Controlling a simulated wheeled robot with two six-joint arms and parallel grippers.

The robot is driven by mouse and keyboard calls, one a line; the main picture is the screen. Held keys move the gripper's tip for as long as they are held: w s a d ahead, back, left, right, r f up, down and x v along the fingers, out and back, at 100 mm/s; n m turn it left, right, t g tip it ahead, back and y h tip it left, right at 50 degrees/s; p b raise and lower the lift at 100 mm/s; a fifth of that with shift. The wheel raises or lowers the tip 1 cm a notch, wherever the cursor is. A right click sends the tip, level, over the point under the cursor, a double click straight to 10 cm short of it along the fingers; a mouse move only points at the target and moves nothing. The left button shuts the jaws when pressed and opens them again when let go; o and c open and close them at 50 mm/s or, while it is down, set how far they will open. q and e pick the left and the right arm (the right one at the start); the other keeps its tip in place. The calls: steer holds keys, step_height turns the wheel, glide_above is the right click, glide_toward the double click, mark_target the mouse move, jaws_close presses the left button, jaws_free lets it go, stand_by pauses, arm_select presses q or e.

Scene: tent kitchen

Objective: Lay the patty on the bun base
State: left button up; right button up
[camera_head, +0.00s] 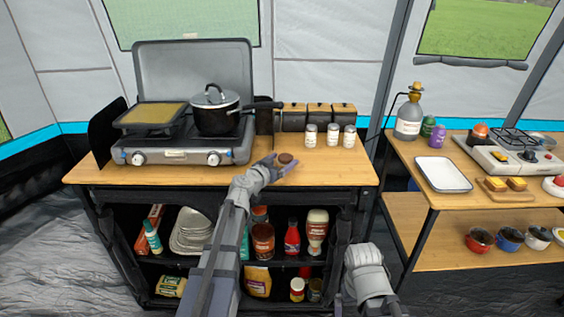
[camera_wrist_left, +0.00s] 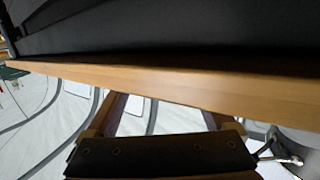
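A small round dark-brown piece, which looks like the patty (camera_head: 286,158), is near the front edge of the stove counter in the head view. My left gripper (camera_head: 281,163) reaches over that edge, with its fingers on either side of the piece. I cannot tell whether they press on it or whether it rests on the wood. In the left wrist view the left gripper's fingers (camera_wrist_left: 163,116) stand apart, their tips hidden behind the counter edge, and the patty is hidden. I cannot make out the bun base. My right arm is low at the front; its fingertips are not visible.
The stove counter (camera_head: 330,175) is bare on its front right. A camp stove (camera_head: 180,150) carries a griddle (camera_head: 155,115) and a black pot (camera_head: 215,115). Shakers (camera_head: 333,134) stand behind the gripper. A second table holds a white tray (camera_head: 443,174) and a board with yellow-topped pieces (camera_head: 505,196).

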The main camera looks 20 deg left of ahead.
arm_select(q)
steer(key=shift+o, duration=0.5)
steer(key=shift+r, duration=0.1)
steer(key=shift+s+r, duration=0.15)
steer(key=p+v, duration=0.2)
steer(key=v, duration=0.9)
steer(key=shift+s, duration=0.4)
